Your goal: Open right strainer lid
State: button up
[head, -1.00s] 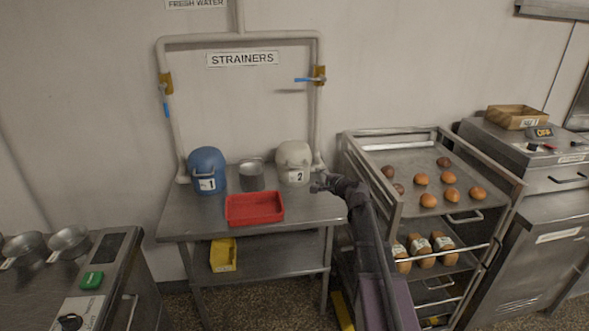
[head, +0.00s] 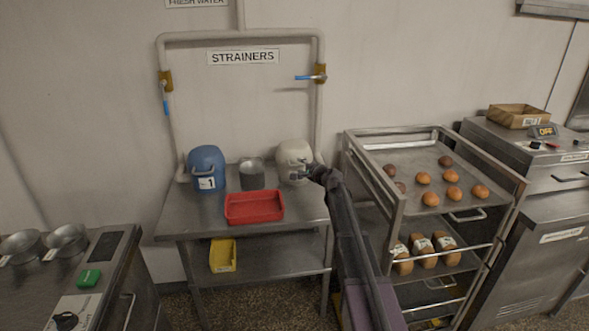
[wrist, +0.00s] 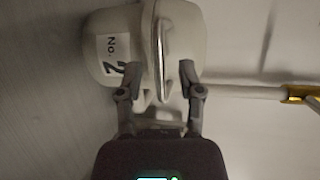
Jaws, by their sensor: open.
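The right strainer (head: 290,156) is a cream, rounded housing labelled "2" on the steel table. In the wrist view the same strainer (wrist: 112,22) shows its "NO. 2" label and a metal bar handle (wrist: 160,60) across it. My gripper (head: 312,168) is at its right front side. In the wrist view my gripper (wrist: 157,75) is open, with one finger on each side of the bar handle. I cannot tell whether the fingers touch the strainer. The lid's seam is not clear; the lid looks closed.
The blue strainer (head: 206,163) labelled "1", a grey metal pot (head: 251,175) and a red tray (head: 254,207) share the table (head: 190,226). Pipes with blue-handled valves (head: 311,77) run behind. A bread rack (head: 400,215) stands close right of my arm.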

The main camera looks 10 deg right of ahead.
jog(key=shift+w+a+f, duration=0.15)
jog(key=shift+w+a, duration=0.15)
jog(key=shift+w, duration=0.35)
